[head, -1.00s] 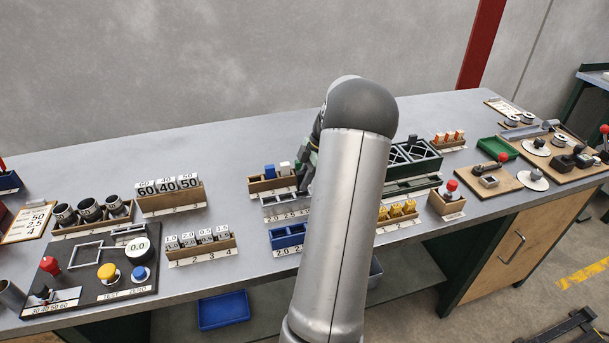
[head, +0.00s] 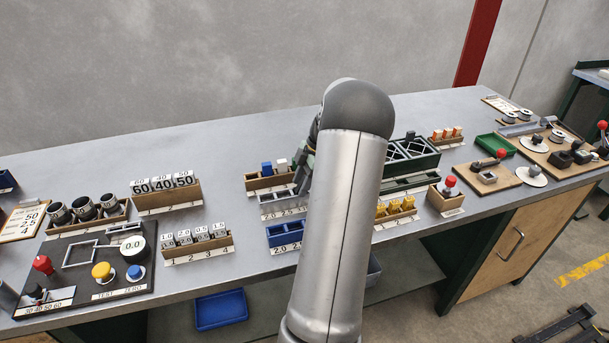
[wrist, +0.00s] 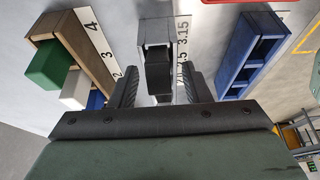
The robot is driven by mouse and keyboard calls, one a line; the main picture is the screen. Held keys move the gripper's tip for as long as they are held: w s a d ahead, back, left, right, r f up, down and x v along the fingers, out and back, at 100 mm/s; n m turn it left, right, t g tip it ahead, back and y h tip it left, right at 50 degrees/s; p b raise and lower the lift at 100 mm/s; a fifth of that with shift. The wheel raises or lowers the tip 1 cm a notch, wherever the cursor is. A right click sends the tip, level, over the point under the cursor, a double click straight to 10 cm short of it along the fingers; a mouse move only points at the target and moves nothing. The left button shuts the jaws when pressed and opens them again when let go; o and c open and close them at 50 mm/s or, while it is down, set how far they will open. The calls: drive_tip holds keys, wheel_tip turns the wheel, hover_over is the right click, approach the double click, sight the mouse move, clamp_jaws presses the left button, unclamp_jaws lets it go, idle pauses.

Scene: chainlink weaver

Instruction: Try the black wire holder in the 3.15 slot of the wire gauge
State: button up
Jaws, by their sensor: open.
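The wire gauge is a grey slotted block (head: 280,204) on the bench, with a strip marked 2.0, 2.5 and 3.15. In the wrist view the gauge (wrist: 156,30) is at the top centre, its 3.15 end farthest up. The black wire holder (wrist: 158,76) stands at that end and appears seated in the 3.15 slot; its lower part is hidden. My gripper (wrist: 161,90) is open, with one finger on each side of the holder and visible gaps between. In the head view my arm mostly hides my gripper (head: 304,163) and the holder.
A wooden rack (head: 258,188) behind the gauge holds blue and white holders; the wrist view also shows a green one (wrist: 52,66). A blue slotted block (head: 284,236) lies in front. A dark green crate (head: 415,163) and yellow pieces (head: 395,207) are right of my arm.

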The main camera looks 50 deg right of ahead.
drive_tip(key=v, duration=1.7)
drive_tip(key=shift+r+b, duration=0.25)
drive_tip(key=shift+b, duration=0.2)
drive_tip(key=shift+a, duration=0.1)
